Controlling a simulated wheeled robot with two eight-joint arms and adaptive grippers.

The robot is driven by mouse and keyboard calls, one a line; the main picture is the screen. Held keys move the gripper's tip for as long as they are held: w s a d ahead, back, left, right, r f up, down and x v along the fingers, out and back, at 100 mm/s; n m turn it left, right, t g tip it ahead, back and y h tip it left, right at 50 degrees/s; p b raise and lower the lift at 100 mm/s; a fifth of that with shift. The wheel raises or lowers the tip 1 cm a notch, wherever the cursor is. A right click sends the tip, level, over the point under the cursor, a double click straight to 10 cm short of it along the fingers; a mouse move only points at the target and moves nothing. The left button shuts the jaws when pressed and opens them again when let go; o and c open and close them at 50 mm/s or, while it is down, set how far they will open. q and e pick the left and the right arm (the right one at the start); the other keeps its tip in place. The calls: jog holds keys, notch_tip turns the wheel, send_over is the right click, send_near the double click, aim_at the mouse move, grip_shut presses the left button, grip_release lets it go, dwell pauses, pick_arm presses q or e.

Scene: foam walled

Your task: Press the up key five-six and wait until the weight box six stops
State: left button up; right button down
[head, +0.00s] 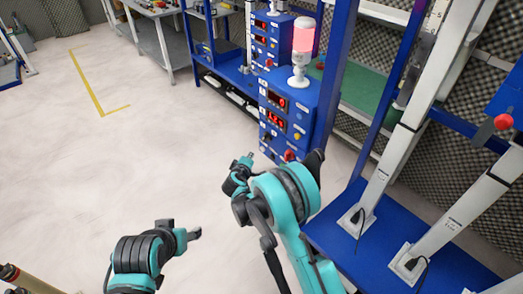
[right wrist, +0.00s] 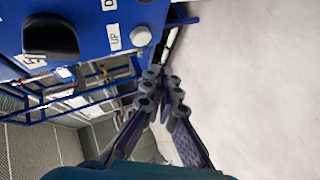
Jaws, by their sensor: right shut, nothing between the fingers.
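A blue control box (head: 283,120) with red displays and small knobs stands at centre, a lit red lamp (head: 303,38) on top. In the right wrist view, its blue panel (right wrist: 75,18) carries a white button (right wrist: 141,37) beside a label reading UP (right wrist: 114,37), and a black knob (right wrist: 50,40). Another label by the knob is only partly readable. My right gripper (head: 243,163) is shut and empty in front of the box; its fingertips (right wrist: 160,76) are apart from the white button. My left gripper (head: 188,234) is low at centre-left; its jaw opening is unclear. I cannot identify weight box six.
Another control box (head: 268,40) stands behind. A blue platform (head: 345,235) with pale upright posts (head: 385,165) is on the right, close to my right arm. A grey table (head: 150,35) is at the back. The pale floor (head: 90,160) at left is open.

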jog(key=shift+s+a, duration=0.75)
jog(key=shift+a, duration=0.25)
